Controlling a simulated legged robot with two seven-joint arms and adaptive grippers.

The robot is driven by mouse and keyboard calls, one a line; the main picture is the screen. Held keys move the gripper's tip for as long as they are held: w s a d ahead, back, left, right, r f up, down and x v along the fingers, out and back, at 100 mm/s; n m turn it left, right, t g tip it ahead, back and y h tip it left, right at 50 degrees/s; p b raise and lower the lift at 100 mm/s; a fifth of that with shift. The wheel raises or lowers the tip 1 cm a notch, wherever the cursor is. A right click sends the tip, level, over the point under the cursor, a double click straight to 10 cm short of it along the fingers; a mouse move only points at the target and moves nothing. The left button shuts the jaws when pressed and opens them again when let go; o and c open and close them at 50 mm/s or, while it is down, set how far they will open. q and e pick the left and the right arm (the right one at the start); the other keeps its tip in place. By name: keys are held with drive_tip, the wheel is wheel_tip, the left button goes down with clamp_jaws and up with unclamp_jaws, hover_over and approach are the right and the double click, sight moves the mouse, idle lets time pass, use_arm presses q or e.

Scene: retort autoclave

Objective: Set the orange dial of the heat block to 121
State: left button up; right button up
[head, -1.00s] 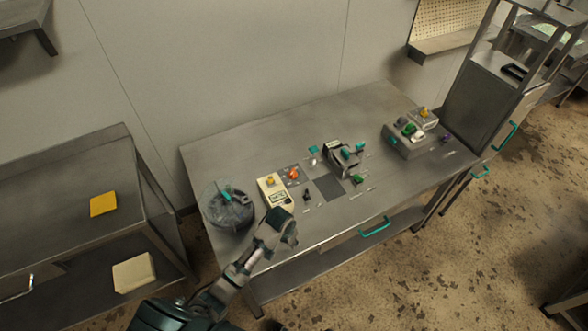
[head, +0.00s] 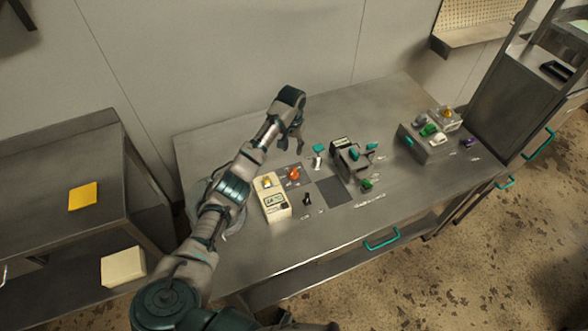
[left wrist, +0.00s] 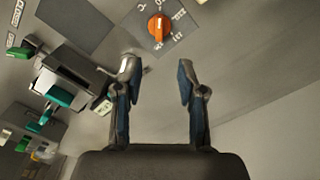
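The orange dial (head: 294,174) sits on a small grey marked panel on the steel table, beside a cream box with a display. It also shows near the top of the left wrist view (left wrist: 159,27), with a white pointer mark and printed marks around it. The marks are too small to read surely. My left gripper (head: 292,146) is above the table, behind the dial in the head view, apart from it. In the left wrist view its two fingers (left wrist: 158,75) are spread with nothing between them. My right gripper is not in view.
The cream box (head: 277,207) stands left of the dial. A dark device with teal levers (head: 350,160) and a dark square plate (head: 334,191) are to its right. A grey box with coloured knobs (head: 428,143) stands farther right. The table's back is clear.

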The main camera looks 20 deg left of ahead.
use_arm(q)
hover_over(293, 171)
wheel_tip(293, 171, down, 5)
drive_tip(key=shift+f, duration=0.1)
wheel_tip(293, 171, down, 4)
drive_tip(key=shift+w+f+b, duration=0.1)
drive_tip(key=shift+w+b, duration=0.05)
drive_tip(key=shift+b, duration=0.2)
wheel_tip(293, 171, down, 4)
drive_tip(key=shift+r+b, duration=0.1)
drive_tip(key=shift+b, duration=0.25)
drive_tip(key=shift+f, duration=0.55)
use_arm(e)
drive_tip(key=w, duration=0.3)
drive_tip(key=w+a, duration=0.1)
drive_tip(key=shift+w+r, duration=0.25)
use_arm(q)
clamp_jaws()
